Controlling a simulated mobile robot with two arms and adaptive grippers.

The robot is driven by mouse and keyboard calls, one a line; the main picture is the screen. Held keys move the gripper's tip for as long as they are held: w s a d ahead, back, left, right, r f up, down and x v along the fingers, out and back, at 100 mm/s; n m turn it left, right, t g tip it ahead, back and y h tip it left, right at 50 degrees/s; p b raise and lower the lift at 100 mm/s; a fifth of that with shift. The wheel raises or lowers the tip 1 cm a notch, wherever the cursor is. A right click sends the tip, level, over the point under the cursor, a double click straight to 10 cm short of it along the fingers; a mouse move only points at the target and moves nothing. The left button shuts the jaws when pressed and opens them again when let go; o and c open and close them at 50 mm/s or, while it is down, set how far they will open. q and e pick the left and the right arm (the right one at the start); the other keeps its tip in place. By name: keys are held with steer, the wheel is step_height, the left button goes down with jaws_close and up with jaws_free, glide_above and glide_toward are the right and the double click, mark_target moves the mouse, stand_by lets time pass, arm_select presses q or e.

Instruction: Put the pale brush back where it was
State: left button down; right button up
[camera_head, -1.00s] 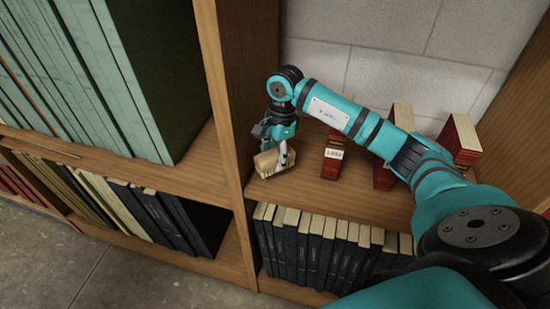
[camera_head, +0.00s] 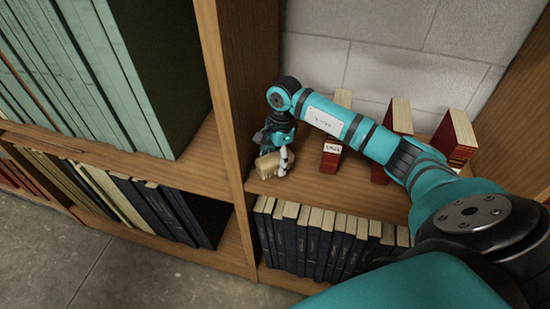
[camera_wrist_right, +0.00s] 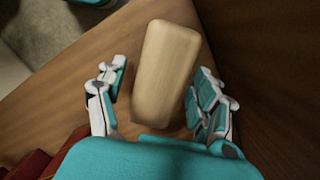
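The pale brush (camera_head: 268,166) shows as a light wooden block on the shelf board, close to the upright divider on its left. In the right wrist view the brush (camera_wrist_right: 166,70) lies between the two fingers of my right gripper (camera_wrist_right: 160,98). A gap shows between the brush and the left finger; the right finger is very close to it, and I cannot tell if they touch. The right gripper (camera_head: 284,160) also shows in the head view, low over the shelf beside the brush, partly covering it. My left gripper is not in view.
Several red books (camera_head: 332,158) stand to the right on the same shelf (camera_head: 300,190), one with a white label. The wooden divider (camera_head: 232,120) rises close on the left. Dark books (camera_head: 310,245) fill the shelf below. Bare board lies between brush and red books.

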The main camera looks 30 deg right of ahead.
mark_target(279, 155)
steer(key=shift+r, duration=0.15)
step_height(279, 155, up, 12)
steer(key=d+b, duration=0.1)
steer(key=b, duration=0.3)
steer(key=shift+d, duration=0.2)
stand_by(1.4)
